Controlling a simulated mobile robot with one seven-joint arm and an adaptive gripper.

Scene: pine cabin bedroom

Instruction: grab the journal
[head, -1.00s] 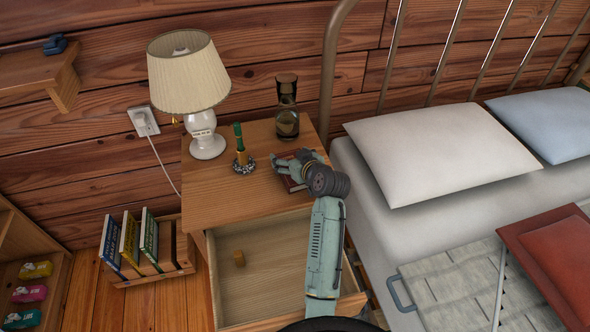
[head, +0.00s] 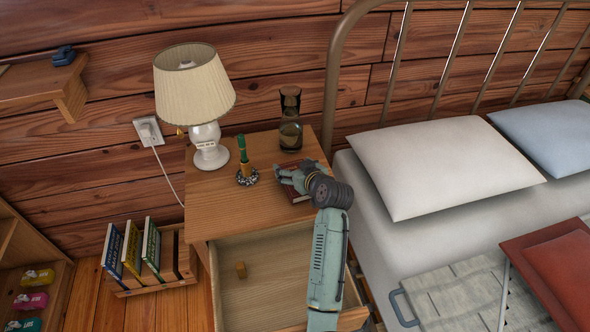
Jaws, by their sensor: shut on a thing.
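The journal (head: 287,182) is a small dark red-brown book on the right part of the nightstand top (head: 225,209). My gripper (head: 284,174) is over the journal and shut on it. The gripper and wrist hide much of the book. I cannot tell whether it is lifted off the wood.
A candle in a holder (head: 246,172) stands just left of the gripper. The bed (head: 375,215) is to the right.

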